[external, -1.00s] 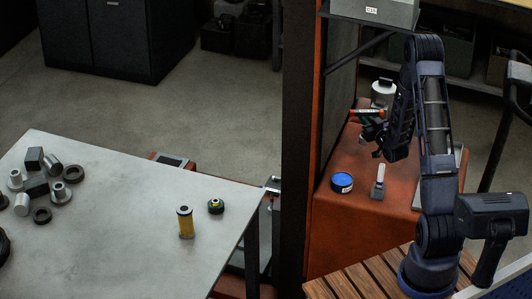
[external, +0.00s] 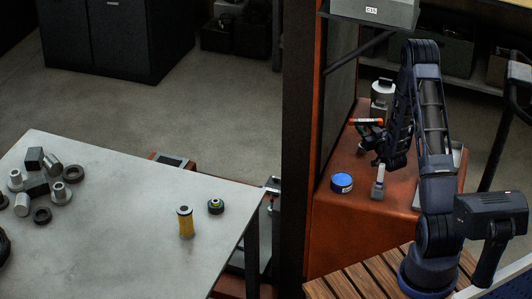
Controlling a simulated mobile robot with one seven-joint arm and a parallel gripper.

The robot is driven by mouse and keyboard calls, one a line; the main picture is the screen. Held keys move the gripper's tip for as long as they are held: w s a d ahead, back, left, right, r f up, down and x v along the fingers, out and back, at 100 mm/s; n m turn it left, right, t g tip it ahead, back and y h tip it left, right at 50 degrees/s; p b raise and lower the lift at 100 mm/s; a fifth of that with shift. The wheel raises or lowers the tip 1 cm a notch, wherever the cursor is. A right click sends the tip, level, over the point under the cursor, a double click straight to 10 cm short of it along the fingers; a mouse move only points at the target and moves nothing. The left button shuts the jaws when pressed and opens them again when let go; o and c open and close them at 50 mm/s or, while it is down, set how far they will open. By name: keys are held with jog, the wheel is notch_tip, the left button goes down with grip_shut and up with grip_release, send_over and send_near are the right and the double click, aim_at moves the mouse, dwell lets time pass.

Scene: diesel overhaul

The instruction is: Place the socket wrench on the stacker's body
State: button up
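The stacker's body (external: 335,225) is the orange-red metal housing right of the dark mast. My gripper (external: 369,142) is above its top, in front of my dark arm. A small bar with an orange end (external: 366,121) shows at the gripper, dark at its right end. It may be the socket wrench, but it is too small to be sure. The fingers are small and dark, and I cannot tell whether they are open or shut on the bar. No other socket wrench can be made out.
On the stacker's top stand a blue round tin (external: 341,182), a small grey-and-white item (external: 378,184) just below my gripper and a white-and-dark canister (external: 382,96) behind. The mast (external: 298,150) rises at the left. A grey table (external: 120,240) holds metal parts and a yellow filter (external: 185,222).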

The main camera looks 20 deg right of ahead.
jog(key=shift+r, duration=0.1)
jog(key=shift+s, duration=0.25)
jog(key=s, duration=1.1)
jog(key=shift+s, duration=0.3)
